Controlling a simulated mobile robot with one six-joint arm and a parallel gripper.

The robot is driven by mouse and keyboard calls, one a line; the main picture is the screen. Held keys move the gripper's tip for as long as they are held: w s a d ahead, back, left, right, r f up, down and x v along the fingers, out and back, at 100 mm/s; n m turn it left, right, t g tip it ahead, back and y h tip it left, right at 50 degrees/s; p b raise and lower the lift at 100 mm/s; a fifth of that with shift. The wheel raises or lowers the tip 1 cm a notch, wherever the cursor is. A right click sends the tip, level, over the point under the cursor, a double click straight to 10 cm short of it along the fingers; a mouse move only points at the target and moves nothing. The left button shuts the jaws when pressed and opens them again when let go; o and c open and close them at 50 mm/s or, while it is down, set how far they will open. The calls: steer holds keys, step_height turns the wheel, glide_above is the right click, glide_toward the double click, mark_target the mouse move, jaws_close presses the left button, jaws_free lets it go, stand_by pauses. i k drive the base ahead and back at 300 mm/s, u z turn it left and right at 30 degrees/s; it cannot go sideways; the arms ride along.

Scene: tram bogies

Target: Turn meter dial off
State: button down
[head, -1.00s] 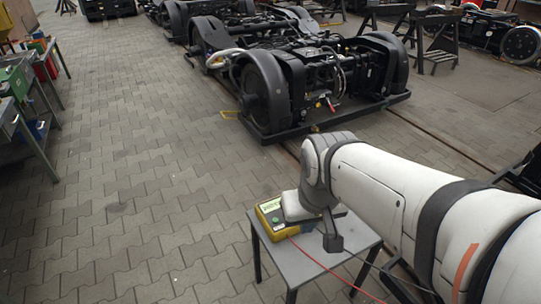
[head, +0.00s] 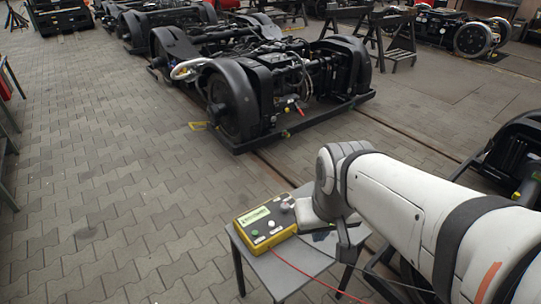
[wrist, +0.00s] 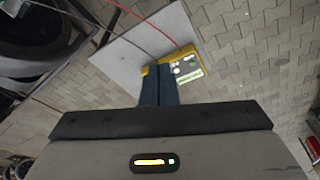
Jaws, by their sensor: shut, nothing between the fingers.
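The meter is a yellow box (head: 262,232) with a grey face, a green screen (head: 253,215) and several round buttons. It lies on a small grey table (head: 270,268). A grey round knob (head: 285,207), which looks like the dial, sits on the side of the face near my arm. The meter also shows in the wrist view (wrist: 187,58), partly behind my fingers. My gripper (wrist: 159,70) is shut and empty, its dark fingers pointing at the meter's left part there. They hide that part, so I cannot tell whether they touch the dial. The head view hides the fingertips.
A red cable (head: 305,274) runs from the meter across the table. A black tram bogie (head: 245,95) stands behind on the paving, with more bogies and trestles (head: 395,40) beyond. The paved floor left of the table (head: 120,200) is free.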

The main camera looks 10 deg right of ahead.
mark_target(285, 207)
steer(key=u, duration=1.45)
steer(key=k, duration=0.9)
steer(key=z, duration=1)
steer(key=i, duration=1)
steer(key=z, duration=0.1)
